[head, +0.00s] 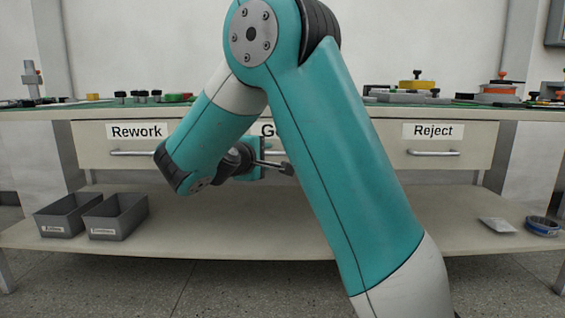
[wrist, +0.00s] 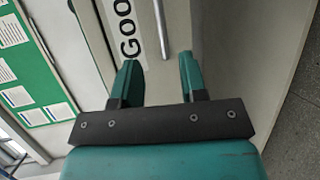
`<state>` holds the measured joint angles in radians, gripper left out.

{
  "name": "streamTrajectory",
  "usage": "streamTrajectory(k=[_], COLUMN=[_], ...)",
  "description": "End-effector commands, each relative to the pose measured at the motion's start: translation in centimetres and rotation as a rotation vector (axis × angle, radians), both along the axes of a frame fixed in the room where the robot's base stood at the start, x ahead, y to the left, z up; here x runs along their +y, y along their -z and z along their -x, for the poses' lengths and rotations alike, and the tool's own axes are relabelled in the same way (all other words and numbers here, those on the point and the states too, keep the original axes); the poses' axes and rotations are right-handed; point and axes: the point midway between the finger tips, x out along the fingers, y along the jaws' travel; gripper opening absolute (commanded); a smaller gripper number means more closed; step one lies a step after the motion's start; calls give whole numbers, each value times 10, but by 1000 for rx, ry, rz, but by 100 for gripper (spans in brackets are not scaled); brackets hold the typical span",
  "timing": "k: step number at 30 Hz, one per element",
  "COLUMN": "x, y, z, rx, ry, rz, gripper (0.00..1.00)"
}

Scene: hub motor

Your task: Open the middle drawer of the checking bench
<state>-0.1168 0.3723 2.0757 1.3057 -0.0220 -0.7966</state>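The middle drawer of the bench shows a white label with "Goo" readable in the wrist view (wrist: 127,30); in the head view my arm covers most of that drawer. Its metal bar handle (wrist: 161,30) shows in the wrist view and partly in the head view (head: 274,153). My gripper (wrist: 159,58) is open, with a wide gap between its teal fingers. The near end of the handle lies in line with that gap; whether it is between the fingertips or just beyond them I cannot tell. My gripper is partly hidden behind my arm in the head view (head: 260,158).
The Rework drawer (head: 95,140) is at left and the Reject drawer (head: 462,142) at right, both shut. Grey bins (head: 117,218) stand on the lower shelf at left; a blue roll (head: 541,227) lies at right. Several parts and tools sit on the bench top.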

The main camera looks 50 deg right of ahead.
Motion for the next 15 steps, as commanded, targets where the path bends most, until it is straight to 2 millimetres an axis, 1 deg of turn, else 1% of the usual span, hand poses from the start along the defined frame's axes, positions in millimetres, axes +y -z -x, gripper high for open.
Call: streamTrajectory(k=[1,9,15], x=[-13,-71,-103], y=[7,19,24], z=[-2,-20,-31], rx=[-4,-3,-2], ry=[7,7,3], rz=[0,0,0], gripper=[39,39,39])
